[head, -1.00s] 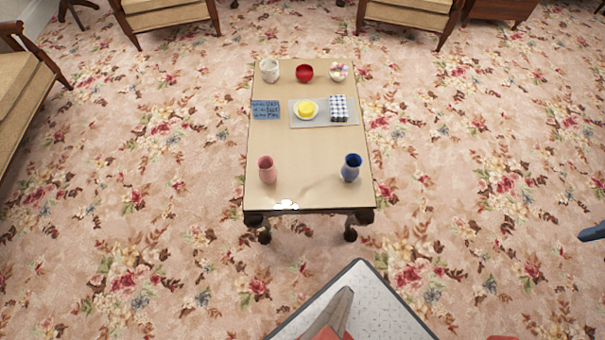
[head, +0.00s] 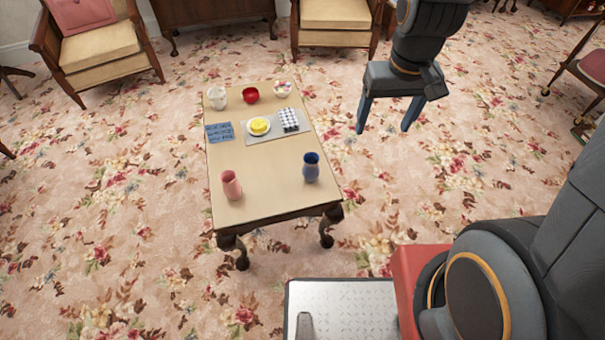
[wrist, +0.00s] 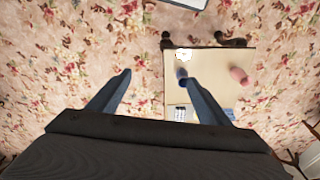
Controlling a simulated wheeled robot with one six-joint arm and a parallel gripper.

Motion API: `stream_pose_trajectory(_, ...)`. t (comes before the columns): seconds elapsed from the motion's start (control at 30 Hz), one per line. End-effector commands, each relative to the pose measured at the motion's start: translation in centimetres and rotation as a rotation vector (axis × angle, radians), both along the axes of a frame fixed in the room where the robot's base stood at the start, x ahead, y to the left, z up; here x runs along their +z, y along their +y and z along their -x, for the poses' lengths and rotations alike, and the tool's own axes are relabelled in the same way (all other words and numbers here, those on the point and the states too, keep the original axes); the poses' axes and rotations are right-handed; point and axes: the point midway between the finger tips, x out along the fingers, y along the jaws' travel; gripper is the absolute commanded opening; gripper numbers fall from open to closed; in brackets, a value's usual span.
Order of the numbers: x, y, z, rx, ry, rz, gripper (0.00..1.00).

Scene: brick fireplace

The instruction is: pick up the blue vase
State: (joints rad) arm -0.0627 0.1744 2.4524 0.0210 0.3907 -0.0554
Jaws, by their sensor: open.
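The blue vase (head: 311,168) stands upright on the near right part of the wooden table (head: 270,190). My gripper (head: 385,128) is open and empty, fingers pointing down, in the air to the right of the table in the head view. In the wrist view the gripper (wrist: 155,78) spreads wide, and the blue vase (wrist: 181,74) shows by the tip of the right finger, which partly covers it. The vase is not between the jaws in any touching way that I can see.
A pink vase (head: 231,185) stands at the table's near left. Farther back are a blue card (head: 220,132), a tray (head: 262,137) with a yellow item and a checkered item, a white cup (head: 217,97), a red bowl (head: 251,95) and another bowl (head: 283,89). Armchairs stand behind.

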Motion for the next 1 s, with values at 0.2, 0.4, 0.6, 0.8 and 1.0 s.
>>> stream_pose_trajectory(0.2,-11.7,5.1,-7.2,0.146,0.006,0.001,0.72)
stream_pose_trajectory(0.4,-21.6,9.9,-11.9,0.267,0.008,0.002,0.72)
stream_pose_trajectory(0.6,-28.4,13.3,-14.4,0.347,0.005,0.004,0.72)
stream_pose_trajectory(0.8,-30.9,14.6,-15.2,0.376,0.003,0.004,0.72)
stream_pose_trajectory(1.0,-32.8,14.8,-15.4,0.378,0.003,0.004,0.72)
